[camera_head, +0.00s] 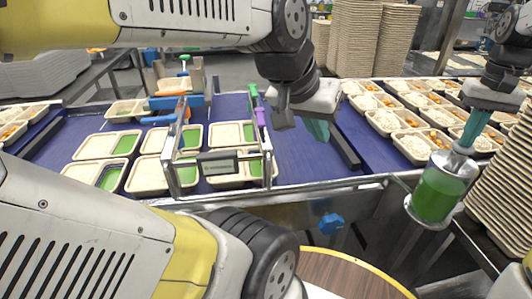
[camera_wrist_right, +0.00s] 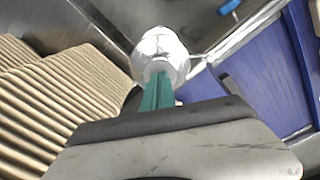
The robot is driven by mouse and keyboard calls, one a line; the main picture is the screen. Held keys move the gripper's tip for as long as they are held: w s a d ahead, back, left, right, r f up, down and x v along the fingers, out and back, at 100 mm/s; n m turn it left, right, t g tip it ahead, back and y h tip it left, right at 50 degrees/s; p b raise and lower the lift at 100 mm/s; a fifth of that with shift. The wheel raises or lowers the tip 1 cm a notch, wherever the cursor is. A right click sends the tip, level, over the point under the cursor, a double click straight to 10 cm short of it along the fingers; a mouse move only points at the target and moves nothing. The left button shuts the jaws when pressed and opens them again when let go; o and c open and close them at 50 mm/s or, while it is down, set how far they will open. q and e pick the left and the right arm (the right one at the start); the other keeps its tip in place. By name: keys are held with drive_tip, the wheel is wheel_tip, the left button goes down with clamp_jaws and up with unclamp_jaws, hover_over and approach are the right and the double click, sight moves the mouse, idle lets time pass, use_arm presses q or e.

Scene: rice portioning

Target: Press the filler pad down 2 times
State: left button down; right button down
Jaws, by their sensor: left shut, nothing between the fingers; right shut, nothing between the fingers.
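The filler (camera_head: 437,192) is a green-filled cylinder with a silver metal top, the filler pad (camera_head: 453,162), at the right in the head view. In the right wrist view the pad (camera_wrist_right: 160,45) is a round silver piece just beyond my fingertips. My right gripper (camera_head: 464,146) is shut and empty, its teal fingers pointing down onto the pad; they also show in the right wrist view (camera_wrist_right: 158,78). The tips look at or very near the pad, but contact is not clear. My left gripper (camera_head: 319,133) is shut and empty above the blue conveyor, away from the filler.
Blue conveyors carry several beige trays (camera_head: 107,146), some with rice and green sections. A metal frame (camera_head: 222,162) stands over the middle trays. Stacks of beige trays (camera_head: 506,180) stand close right of the filler. A round wooden top (camera_head: 345,277) is in front.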

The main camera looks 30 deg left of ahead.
drive_tip(key=shift+r, duration=1.85)
wheel_tip(320, 180, up, 6)
idle(0.5)
drive_tip(key=s+a+f+t+y, duration=0.1)
drive_tip(key=s+f+t, duration=0.1)
drive_tip(key=s, duration=1)
drive_tip(key=s+a+f+m+t+y, duration=0.1)
drive_tip(key=s+f+t, duration=0.2)
drive_tip(key=s, duration=0.9)
drive_tip(key=shift+s+t, duration=0.15)
drive_tip(key=shift+t, duration=0.45)
drive_tip(key=shift+a, duration=0.1)
